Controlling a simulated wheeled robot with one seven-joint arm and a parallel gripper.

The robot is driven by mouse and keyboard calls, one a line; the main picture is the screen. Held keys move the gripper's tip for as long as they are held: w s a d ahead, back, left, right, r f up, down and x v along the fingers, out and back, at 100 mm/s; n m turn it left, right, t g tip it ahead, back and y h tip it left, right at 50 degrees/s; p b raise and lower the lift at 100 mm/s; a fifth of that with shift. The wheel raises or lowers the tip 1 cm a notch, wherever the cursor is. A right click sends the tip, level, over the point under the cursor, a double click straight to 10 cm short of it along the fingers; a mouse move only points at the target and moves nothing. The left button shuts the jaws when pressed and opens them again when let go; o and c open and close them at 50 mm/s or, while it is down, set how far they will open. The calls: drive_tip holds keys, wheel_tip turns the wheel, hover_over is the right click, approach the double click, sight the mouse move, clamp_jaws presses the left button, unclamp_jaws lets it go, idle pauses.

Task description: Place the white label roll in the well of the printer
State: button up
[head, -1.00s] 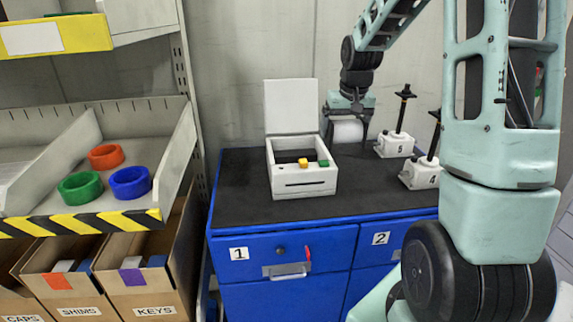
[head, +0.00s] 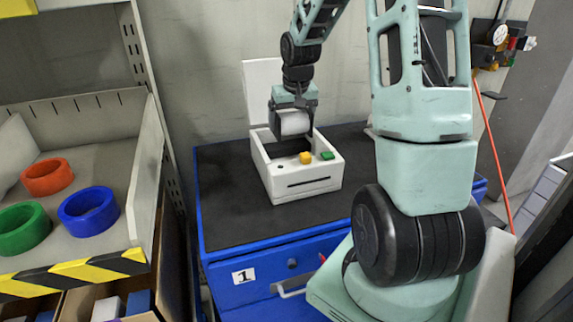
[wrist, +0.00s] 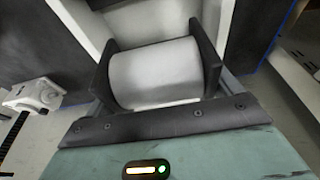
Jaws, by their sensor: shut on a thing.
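The white label roll (head: 294,123) is held between the two fingers of my gripper (head: 292,118), above the printer's open well. The roll also shows large between the dark fingers in the wrist view (wrist: 156,73). The printer (head: 305,184) is a white box on the dark bench top, with its lid (head: 262,85) raised at the back. Its well (head: 283,149) is dark inside and open. A yellow button (head: 306,158) and a green button (head: 327,155) sit on its front top. A gap between roll and well floor cannot be judged.
The black bench top (head: 230,190) is clear left of the printer. A shelf at the left holds a red ring (head: 47,177), a green ring (head: 23,228) and a blue ring (head: 89,211). The screw jacks are mostly hidden behind my arm in the head view.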

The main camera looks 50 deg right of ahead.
sight(295, 121)
wheel_tip(295, 121, down, 10)
drive_tip(key=shift+r+p, duration=0.1)
drive_tip(key=shift+p, duration=1)
drive_tip(key=shift+f, duration=0.2)
drive_tip(key=o, duration=1)
drive_tip(key=shift+c, duration=0.2)
drive_tip(key=shift+r, duration=0.15)
drive_tip(key=b+v, duration=0.1)
drive_tip(key=v, duration=1.1)
drive_tip(key=shift+b, duration=0.4)
